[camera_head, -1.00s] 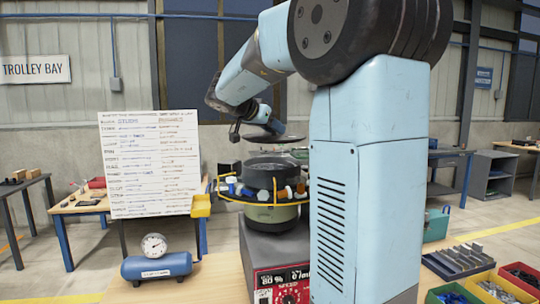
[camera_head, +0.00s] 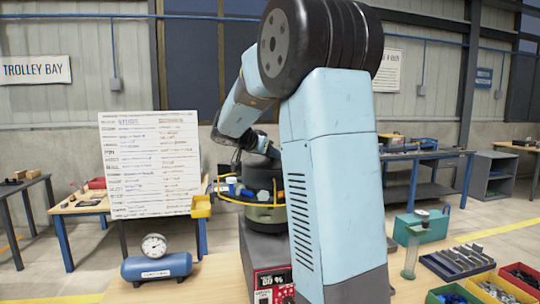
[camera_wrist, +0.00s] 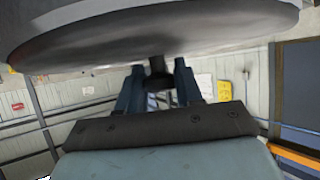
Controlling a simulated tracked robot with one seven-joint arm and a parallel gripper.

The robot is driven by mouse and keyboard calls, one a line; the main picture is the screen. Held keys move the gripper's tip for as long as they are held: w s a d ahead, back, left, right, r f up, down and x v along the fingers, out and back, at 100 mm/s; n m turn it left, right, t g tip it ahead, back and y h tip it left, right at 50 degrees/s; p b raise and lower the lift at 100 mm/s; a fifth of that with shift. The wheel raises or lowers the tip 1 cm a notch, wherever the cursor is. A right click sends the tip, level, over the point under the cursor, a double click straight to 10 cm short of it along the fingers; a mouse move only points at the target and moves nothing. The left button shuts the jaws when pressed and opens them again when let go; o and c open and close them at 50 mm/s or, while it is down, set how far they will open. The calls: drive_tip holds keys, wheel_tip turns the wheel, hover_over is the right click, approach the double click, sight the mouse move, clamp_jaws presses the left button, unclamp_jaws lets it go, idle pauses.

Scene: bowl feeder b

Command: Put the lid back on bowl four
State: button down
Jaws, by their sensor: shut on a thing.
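My gripper (camera_wrist: 158,84) is shut on the dark knob of the lid (camera_wrist: 150,30). The lid is a wide grey disc that fills the top of the wrist view. In the head view the gripper end (camera_head: 262,144) is just above the bowl feeder, partly behind my arm. The dark bowl (camera_head: 262,180) stands on a grey base with a red control panel (camera_head: 272,284). A yellow rail with several coloured parts rings it. My arm hides the bowl's right side. Whether the lid touches the rim, I cannot tell. No bowl number is readable.
A blue air tank with a gauge (camera_head: 156,266) stands left of the feeder. A whiteboard (camera_head: 152,165) and a yellow bin (camera_head: 201,206) are behind it. A green box (camera_head: 420,228), a clear cylinder (camera_head: 410,260) and several part bins (camera_head: 490,288) are at right.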

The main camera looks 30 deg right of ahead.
drive_tip(key=c, duration=0.7)
unclamp_jaws()
drive_tip(key=shift+c, duration=0.2)
